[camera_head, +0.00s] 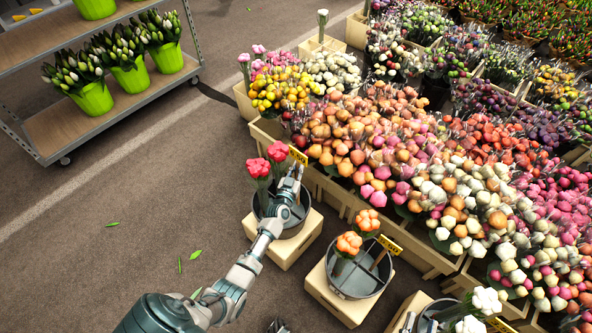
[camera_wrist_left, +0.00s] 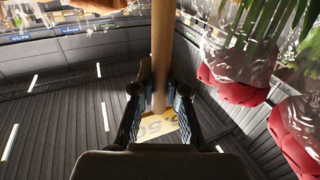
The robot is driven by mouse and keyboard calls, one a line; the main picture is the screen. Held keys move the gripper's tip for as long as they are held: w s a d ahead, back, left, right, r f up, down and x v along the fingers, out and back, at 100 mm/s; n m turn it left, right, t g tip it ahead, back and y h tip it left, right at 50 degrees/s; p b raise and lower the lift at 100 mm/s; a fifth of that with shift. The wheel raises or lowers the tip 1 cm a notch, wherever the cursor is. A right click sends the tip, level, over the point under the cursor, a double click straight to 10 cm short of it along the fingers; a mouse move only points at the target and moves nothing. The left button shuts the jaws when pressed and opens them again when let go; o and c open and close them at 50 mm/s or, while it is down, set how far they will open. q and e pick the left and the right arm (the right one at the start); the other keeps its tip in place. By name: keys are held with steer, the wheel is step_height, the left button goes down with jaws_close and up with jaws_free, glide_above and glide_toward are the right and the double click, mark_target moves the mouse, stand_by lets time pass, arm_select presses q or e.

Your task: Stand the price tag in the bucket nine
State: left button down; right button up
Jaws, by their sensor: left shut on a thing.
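My left gripper (camera_head: 290,182) is shut on the wooden stick (camera_wrist_left: 160,50) of the price tag, seen close in the left wrist view. The tag's yellow card (camera_head: 298,155) stands above the gripper in the head view, and part of it with printed figures shows between the fingers in the wrist view (camera_wrist_left: 160,128). The gripper is over the right part of a round grey bucket (camera_head: 262,208) with red tulips (camera_head: 268,164). The arm hides much of this bucket, and I cannot tell whether the stick's lower end is inside it. The red tulips also show upside down in the wrist view (camera_wrist_left: 235,85).
The bucket stands on a wooden crate (camera_head: 292,250). A bucket with orange tulips (camera_head: 358,282) and its own tag (camera_head: 390,245) is to the right. Dense flower crates fill the right. A trolley (camera_head: 100,115) is at the upper left; open floor lies left.

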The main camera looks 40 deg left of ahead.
mark_target(298, 158)
arm_select(q)
step_height(298, 158, up, 3)
steer(key=shift+r+p, duration=0.2)
steer(key=shift+p, duration=1.05)
step_height(298, 158, up, 3)
steer(key=shift+f+p, duration=0.2)
steer(key=shift+p, duration=1)
steer(key=shift+r, duration=0.15)
arm_select(e)
steer(key=s+d+f+g+h, duration=0.3)
steer(key=s+f+g, duration=0.4)
steer(key=f+g, duration=0.3)
step_height(298, 158, down, 2)
steer(key=shift+d+f+g, duration=0.1)
steer(key=shift+d+g, duration=0.3)
arm_select(q)
steer(key=shift+d, duration=0.1)
